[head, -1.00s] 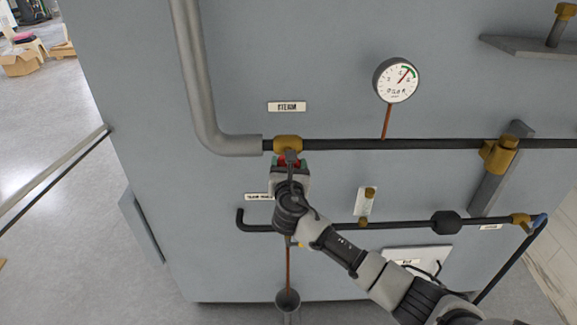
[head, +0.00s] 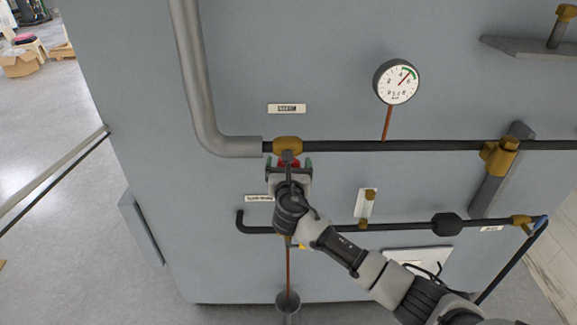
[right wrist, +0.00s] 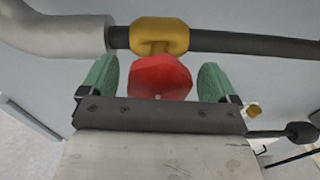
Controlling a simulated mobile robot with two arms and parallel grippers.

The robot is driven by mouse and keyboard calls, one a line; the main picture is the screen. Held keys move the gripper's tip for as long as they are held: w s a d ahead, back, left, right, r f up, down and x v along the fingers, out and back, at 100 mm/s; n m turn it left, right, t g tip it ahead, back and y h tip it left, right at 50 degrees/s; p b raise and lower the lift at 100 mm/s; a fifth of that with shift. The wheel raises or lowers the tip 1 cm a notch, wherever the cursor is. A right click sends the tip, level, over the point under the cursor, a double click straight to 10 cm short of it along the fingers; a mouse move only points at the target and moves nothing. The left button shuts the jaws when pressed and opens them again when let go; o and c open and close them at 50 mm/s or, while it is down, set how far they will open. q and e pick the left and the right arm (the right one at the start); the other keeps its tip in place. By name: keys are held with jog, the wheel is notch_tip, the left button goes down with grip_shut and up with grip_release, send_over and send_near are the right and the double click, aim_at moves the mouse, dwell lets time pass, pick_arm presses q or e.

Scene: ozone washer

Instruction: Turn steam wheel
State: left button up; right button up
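The red steam wheel (right wrist: 160,78) sits below a brass valve body (right wrist: 160,36) on the black steam pipe. In the head view the brass valve (head: 287,145) is under the STEAM label (head: 287,108), and the wheel (head: 289,162) is mostly hidden by my arm. My right gripper (right wrist: 158,80) is open, with one green finger on each side of the wheel. Gaps show between the wheel and both fingers. In the head view my right gripper (head: 289,165) reaches up to the valve from below. My left gripper is not in view.
A round dial gauge (head: 397,82) stands above the pipe on the right. A lower black pipe (head: 390,226) crosses behind my right arm. A funnel (head: 287,300) is below. Another brass valve (head: 499,156) is at the right.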

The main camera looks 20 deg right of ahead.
jog(key=shift+s+f, duration=0.1)
jog(key=shift+s+a+f, duration=0.1)
jog(key=shift+s+a, duration=0.05)
jog(key=shift+s, duration=0.15)
jog(key=b+v, duration=0.3)
jog(key=v, duration=0.7)
